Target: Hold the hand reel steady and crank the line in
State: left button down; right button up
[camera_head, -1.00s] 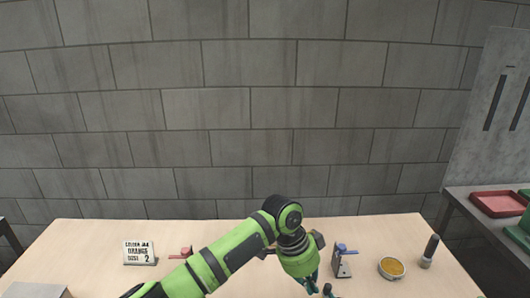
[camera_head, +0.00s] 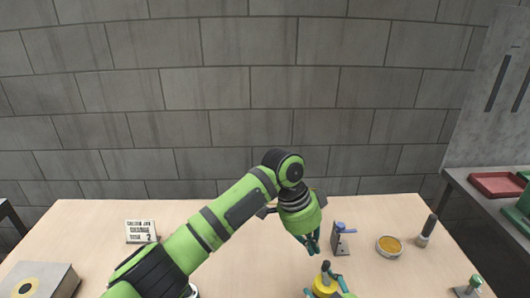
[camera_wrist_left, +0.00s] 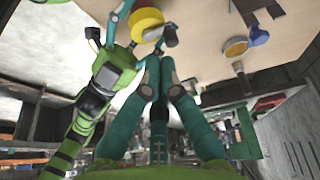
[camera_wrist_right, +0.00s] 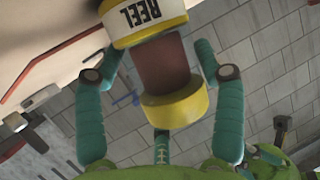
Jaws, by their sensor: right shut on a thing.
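The yellow hand reel (camera_head: 325,287) is at the bottom of the head view, with its dark crank knob (camera_head: 325,266) uppermost. The right wrist view shows its "REEL" label, brown core (camera_wrist_right: 165,62) and lower yellow flange (camera_wrist_right: 175,105). My right gripper (camera_wrist_right: 160,62) is shut on the reel, one finger on each side. My left gripper (camera_head: 313,245) is above and just beyond the knob in the head view, apart from it. In the left wrist view its fingers (camera_wrist_left: 161,62) are close together, with the reel (camera_wrist_left: 147,22) and dark crank (camera_wrist_left: 170,36) ahead. Whether they are fully shut is unclear.
A lettered card (camera_head: 140,231) and a grey box (camera_head: 40,281) are on the left. A metal bracket with a blue part (camera_head: 341,240), a yellow-filled dish (camera_head: 389,246), a dark cylinder (camera_head: 427,230) and a green-knobbed thing (camera_head: 470,288) are on the right. A side table holds a red tray (camera_head: 496,185).

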pick_arm(q)
jog(key=shift+r, duration=0.4)
jog(key=s+f, duration=0.4)
jog(key=f, duration=0.1)
jog(key=shift+s+a+f, duration=0.3)
jog(key=shift+s+a, duration=0.1)
jog(key=shift+a, duration=0.05)
dwell(0.3)
jog(key=shift+w+d+f, duration=0.1)
jog(key=shift+w+d, duration=0.15)
jog(key=shift+d, duration=0.25)
dwell(1.0)
jog(key=shift+w, duration=0.2)
dwell(0.3)
